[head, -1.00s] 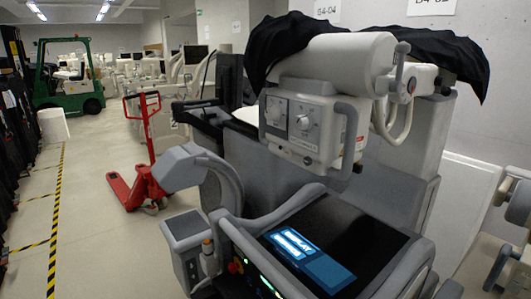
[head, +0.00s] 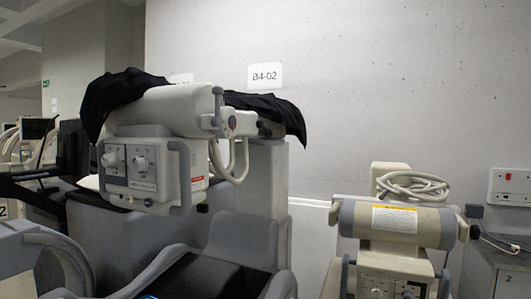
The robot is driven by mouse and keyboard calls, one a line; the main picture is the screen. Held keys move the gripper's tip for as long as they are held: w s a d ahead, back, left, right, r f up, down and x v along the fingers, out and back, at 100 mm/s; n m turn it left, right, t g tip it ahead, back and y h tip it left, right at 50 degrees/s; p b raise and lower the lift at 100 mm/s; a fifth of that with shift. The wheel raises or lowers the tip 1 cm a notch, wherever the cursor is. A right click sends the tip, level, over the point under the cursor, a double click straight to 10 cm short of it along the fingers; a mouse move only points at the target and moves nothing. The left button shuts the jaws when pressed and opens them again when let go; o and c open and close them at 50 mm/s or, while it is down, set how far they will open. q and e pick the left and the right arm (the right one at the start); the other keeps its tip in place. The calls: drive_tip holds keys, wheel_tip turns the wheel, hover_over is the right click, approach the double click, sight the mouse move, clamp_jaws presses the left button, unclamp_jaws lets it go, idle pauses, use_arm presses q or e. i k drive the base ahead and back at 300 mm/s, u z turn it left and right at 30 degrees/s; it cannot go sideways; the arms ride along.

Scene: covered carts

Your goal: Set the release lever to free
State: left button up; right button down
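A covered cart (head: 233,230) stands left of centre in the head view. Its cream tube head (head: 165,112) has a black cloth (head: 118,92) draped over the back. A control box with two knobs (head: 140,170) hangs below the head, with a grey handle at its right side. A short upright grip (head: 218,102) and a looped cable stand at the head's right end. I cannot tell which part, if any, is the release lever. Neither of my grippers shows.
A second cart (head: 398,222) with a coiled hose (head: 413,187) stands at right. A wall sign (head: 265,76) reads B4-02. A narrow gap separates the carts.

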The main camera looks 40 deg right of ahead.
sight(260, 124)
drive_tip(key=k, duration=1)
drive_tip(key=z, duration=0.75)
drive_tip(key=i, duration=1.1)
drive_tip(key=u, duration=0.35)
